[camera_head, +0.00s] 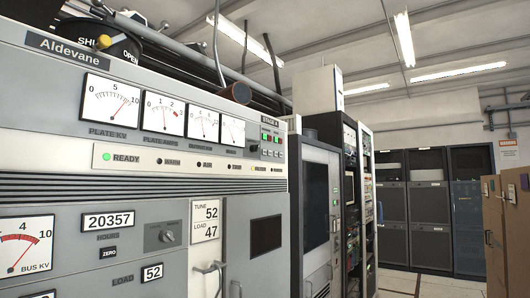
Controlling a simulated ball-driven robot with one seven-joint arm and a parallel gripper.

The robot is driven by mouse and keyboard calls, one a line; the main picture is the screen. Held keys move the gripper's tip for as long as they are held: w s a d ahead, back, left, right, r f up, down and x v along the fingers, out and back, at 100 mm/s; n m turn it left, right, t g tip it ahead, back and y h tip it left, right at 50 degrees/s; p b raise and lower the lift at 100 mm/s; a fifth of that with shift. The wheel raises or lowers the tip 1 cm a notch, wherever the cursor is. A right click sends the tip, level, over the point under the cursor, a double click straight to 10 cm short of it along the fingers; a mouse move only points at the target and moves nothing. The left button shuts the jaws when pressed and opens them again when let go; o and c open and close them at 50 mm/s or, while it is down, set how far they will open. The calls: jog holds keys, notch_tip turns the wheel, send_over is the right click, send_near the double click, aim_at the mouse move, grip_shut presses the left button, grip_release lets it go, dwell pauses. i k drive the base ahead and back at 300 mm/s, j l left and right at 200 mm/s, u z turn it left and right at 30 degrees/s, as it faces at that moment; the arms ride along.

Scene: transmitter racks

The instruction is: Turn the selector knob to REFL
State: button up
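A small dark rotary knob (166,236) sits on a square grey plate on the front of the grey Aldevane cabinet (60,150). It is right of the hours counter (108,220) and left of the TUNE and LOAD readouts (205,221). Its markings are too small to read, so I cannot tell whether it is the selector or where it points. No REFL label is legible. My gripper is not in view.
Meters and a row of lamps, with READY (106,157) lit green, line the cabinet front. A handle (208,268) sticks out at the lower middle. Equipment racks (340,190) stand beyond.

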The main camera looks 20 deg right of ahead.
aim_at(253, 148)
jog(key=i+l, duration=0.15)
jog(key=l, duration=0.25)
jog(key=i+l, duration=0.15)
jog(key=l, duration=0.25)
jog(key=i+l, duration=0.2)
jog(key=l, duration=0.2)
